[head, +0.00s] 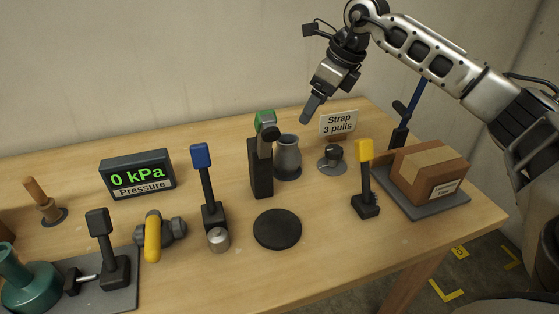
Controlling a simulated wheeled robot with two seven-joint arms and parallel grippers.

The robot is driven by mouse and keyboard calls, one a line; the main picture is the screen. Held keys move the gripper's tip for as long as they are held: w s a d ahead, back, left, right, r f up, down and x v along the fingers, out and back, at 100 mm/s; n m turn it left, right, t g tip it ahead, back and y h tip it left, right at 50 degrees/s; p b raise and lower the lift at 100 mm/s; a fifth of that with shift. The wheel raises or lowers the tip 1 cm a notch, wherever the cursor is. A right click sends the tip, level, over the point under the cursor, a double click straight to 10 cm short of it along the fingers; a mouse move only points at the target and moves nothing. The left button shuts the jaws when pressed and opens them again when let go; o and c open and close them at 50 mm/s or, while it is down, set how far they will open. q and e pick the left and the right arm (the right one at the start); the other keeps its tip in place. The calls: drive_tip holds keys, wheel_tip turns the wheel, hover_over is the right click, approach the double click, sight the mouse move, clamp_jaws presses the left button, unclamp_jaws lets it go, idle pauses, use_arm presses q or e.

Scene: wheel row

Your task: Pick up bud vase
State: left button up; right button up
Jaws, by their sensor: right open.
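The bud vase (288,157) looks like a small grey vessel with a wide body and a narrower neck. It stands upright on the wooden table, right of a dark block with a green-topped lever, which stands close beside it. My right gripper (311,109) is above and slightly right of the vase, pointing down and to the left. It is apart from the vase and holds nothing that I can see. The gap between its fingers is hard to see from this angle. My left gripper is not in view.
A green-topped lever block (260,165) stands left of the vase. A "Strap 3 pulls" sign (339,123), a small dark spool (332,158), a yellow-handled lever (364,180) and a cardboard box (429,172) are to the right. A black disc (277,229) lies in front. A pressure display (137,174) stands left.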

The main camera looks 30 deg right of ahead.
sight(295, 140)
drive_tip(key=x, duration=1.1)
drive_tip(key=shift+a, duration=0.1)
drive_tip(key=shift+a+p+x, duration=0.2)
drive_tip(key=shift+p+x, duration=0.35)
drive_tip(key=shift+x, duration=2.15)
drive_tip(key=shift+r, duration=0.1)
drive_tip(key=shift+c, duration=0.4)
drive_tip(key=c, duration=0.8)
